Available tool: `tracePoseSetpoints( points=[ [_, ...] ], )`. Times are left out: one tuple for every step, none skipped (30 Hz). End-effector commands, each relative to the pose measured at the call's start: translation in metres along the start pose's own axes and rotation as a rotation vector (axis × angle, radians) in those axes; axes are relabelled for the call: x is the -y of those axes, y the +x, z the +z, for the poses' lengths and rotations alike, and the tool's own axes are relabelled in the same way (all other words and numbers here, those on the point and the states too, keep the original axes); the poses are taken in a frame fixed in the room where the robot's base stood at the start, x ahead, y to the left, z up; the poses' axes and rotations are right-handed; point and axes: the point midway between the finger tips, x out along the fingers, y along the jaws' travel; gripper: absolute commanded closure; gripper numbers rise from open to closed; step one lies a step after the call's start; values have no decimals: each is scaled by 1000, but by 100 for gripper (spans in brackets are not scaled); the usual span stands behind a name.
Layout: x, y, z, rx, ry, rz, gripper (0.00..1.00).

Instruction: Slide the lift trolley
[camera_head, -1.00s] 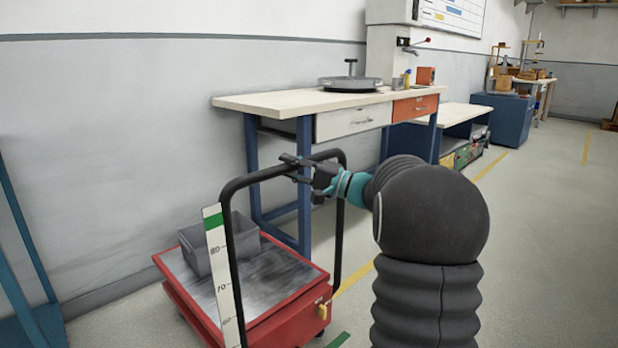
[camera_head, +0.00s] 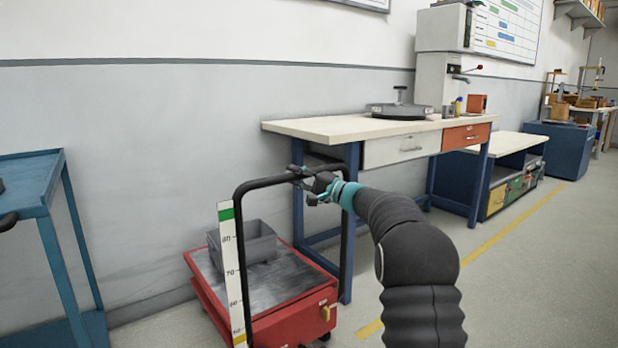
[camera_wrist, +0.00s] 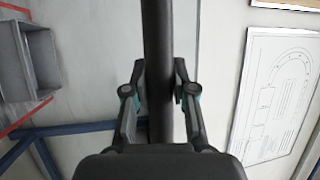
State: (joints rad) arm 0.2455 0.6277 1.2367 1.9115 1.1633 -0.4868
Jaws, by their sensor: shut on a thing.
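The lift trolley (camera_head: 290,318) is a red platform cart with a dark metal top and a tall black push handle (camera_head: 238,230). A grey bin (camera_head: 250,244) sits on its top. A white height scale with a green end (camera_head: 227,240) stands by the handle's left post. My gripper (camera_head: 304,176) is shut on the handle's top bar, right of its middle. In the wrist view the black bar (camera_wrist: 158,70) runs between the two fingers, and the grey bin shows at the left edge.
A workbench (camera_head: 340,130) with blue legs stands against the wall behind the trolley. A blue cart (camera_head: 30,190) is at the left. A lower bench (camera_head: 500,150) and a blue cabinet (camera_head: 562,145) stand farther right. Open floor with a yellow line (camera_head: 490,243) lies at the right.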

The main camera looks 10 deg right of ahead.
Motion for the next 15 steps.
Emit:
tracePoseSetpoints(
  points=[
    [0,3,0,-2,0,-1,100],
    [0,4,0,-2,0,-1,100],
    [0,5,0,-2,0,-1,100],
    [0,5,0,-2,0,-1,100],
    [0,6,0,-2,0,-1,100],
    [0,6,0,-2,0,-1,100],
    [0,6,1,-2,1,-1,100],
    [0,6,1,-2,1,-1,100],
    [0,6,1,-2,1,-1,100],
    [0,7,1,-2,1,-2,100],
    [0,7,1,-2,1,-2,100],
    [0,7,1,-2,1,-2,70],
    [0,7,1,-2,1,-2,62],
    [0,7,1,-1,1,-2,55],
    [0,6,1,-2,1,-2,48]
  ],
)
